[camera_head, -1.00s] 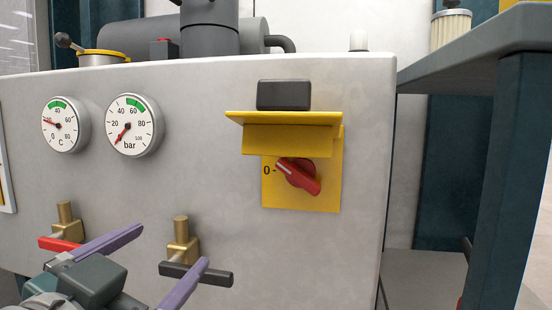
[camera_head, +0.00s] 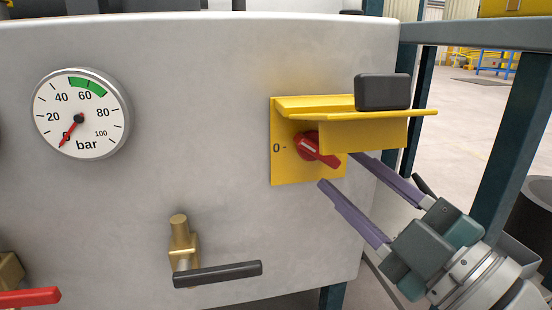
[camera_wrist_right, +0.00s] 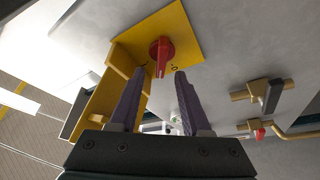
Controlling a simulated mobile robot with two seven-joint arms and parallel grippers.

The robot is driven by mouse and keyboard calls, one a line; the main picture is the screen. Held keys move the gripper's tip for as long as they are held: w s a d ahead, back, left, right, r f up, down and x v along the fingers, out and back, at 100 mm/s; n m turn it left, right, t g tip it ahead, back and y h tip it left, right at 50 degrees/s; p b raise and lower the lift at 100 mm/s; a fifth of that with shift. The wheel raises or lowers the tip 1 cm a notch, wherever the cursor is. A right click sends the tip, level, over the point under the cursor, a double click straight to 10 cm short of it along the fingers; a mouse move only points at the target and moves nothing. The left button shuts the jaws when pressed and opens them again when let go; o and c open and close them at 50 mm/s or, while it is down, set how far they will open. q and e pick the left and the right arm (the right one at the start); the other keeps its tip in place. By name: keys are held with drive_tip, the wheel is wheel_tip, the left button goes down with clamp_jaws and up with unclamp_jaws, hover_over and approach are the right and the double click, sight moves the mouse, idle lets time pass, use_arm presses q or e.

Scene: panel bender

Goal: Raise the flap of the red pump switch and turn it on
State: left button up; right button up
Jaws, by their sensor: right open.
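The red pump switch (camera_head: 317,150) sits on a yellow plate (camera_head: 290,172) on the grey panel. Its white mark points up-left towards the 0. My right gripper (camera_head: 340,170) is open and comes in from the lower right. Its purple fingers are just below the flap and switch, apparently touching neither. In the right wrist view, the switch (camera_wrist_right: 162,57) shows beyond the gap between the fingertips (camera_wrist_right: 158,74), with the flap (camera_wrist_right: 103,98) to the left. My left gripper is out of view.
A black block (camera_head: 382,92) is at the flap's upper edge. A brass valve with a black lever (camera_head: 218,274) and a red lever (camera_head: 28,297) stick out lower left. A bar gauge (camera_head: 80,115) is at left. A dark table frame (camera_head: 510,150) stands at right.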

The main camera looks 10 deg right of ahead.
sight(322, 157)
drive_tip(key=b+x, duration=0.1)
drive_tip(key=x, duration=0.4)
drive_tip(key=shift+s, duration=0.1)
drive_tip(key=shift+c, duration=0.3)
clamp_jaws()
